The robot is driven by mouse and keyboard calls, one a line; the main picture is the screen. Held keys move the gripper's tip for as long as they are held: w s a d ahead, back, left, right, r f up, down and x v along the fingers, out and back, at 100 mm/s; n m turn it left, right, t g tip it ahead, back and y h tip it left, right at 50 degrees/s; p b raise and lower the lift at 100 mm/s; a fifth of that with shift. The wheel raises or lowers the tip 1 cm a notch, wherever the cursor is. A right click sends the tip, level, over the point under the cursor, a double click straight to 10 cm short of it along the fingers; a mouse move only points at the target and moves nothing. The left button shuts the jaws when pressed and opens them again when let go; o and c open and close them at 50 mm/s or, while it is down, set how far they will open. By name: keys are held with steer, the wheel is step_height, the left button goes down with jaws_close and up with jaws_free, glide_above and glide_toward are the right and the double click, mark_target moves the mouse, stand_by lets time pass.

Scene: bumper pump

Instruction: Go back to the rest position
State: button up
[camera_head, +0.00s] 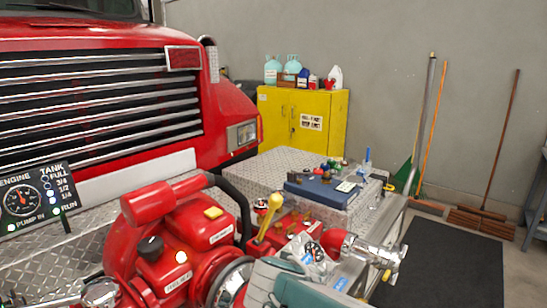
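My gripper (314,252) is at the bottom middle, just past my grey and teal arm links. It is small and partly hidden, so I cannot tell whether its fingers are open or shut. No held object can be made out. The red bumper pump (175,262) stands in front of the truck, left of my arm. Its yellow lever (268,216) stands tilted behind my arm. A red cylindrical part with a metal outlet (375,253) is right of my gripper; I cannot tell whether they touch.
A gauge panel (38,198) is at the left, before the red truck (90,95). A diamond-plate deck (245,172) carries a blue case (322,191) and small items. A yellow cabinet (325,118) stands behind. A dark mat (450,265) covers clear floor at right.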

steer(key=s+d+f+m+g+y, duration=0.1)
steer(key=s+d+m, duration=0.3)
steer(key=s, duration=0.4)
steer(key=s+d+f+m+g+y, duration=0.1)
steer(key=s+d+m+g+y, duration=0.1)
steer(key=s, duration=0.6)
steer(key=d+m+y, duration=0.1)
steer(key=m, duration=0.1)
steer(key=shift+s+d+m+y, duration=0.15)
steer(key=shift+d+m+y, duration=0.15)
steer(key=shift+d+y, duration=0.1)
steer(key=shift+c, duration=0.2)
stand_by(1.0)
steer(key=m+g+y, duration=0.2)
steer(key=g+y, duration=0.1)
steer(key=y, duration=1.2)
glide_toward(161, 249)
steer(key=x, duration=1)
